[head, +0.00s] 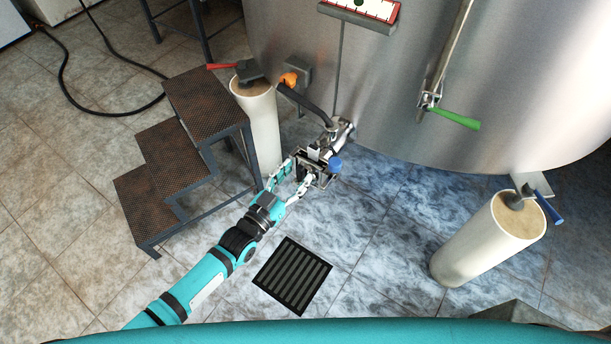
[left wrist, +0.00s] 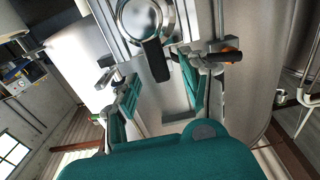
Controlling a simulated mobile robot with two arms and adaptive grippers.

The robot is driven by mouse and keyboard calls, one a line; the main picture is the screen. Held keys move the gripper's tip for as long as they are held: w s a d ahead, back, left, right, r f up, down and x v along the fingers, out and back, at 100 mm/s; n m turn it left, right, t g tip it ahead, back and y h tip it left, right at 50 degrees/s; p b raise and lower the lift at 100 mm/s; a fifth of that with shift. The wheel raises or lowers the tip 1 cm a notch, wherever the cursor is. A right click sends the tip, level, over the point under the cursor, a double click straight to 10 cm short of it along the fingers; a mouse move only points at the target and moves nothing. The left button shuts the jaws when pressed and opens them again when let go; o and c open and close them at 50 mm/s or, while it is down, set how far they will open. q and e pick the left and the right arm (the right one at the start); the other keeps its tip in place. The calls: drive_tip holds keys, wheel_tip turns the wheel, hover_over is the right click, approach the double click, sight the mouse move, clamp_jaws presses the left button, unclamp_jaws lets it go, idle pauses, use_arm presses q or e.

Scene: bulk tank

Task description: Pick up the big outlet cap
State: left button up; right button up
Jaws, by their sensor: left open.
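I cannot make out the cap clearly in the head view. My left gripper (head: 297,172) is open close in front of this cluster. Its fingers (left wrist: 160,88) are spread, with nothing visibly gripped. My right gripper is out of view.
Metal steps (head: 175,150) stand left of my left arm. White posts stand left (head: 258,118) and right (head: 490,240) of the outlet, under the big steel tank (head: 500,70). A floor drain (head: 292,276) lies below. The tiled floor between drain and right post is clear.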

use_arm(q)
drive_tip(key=shift+b+x, duration=0.3)
drive_tip(key=shift+x, duration=0.8)
drive_tip(key=shift+f, duration=0.1)
clamp_jaws()
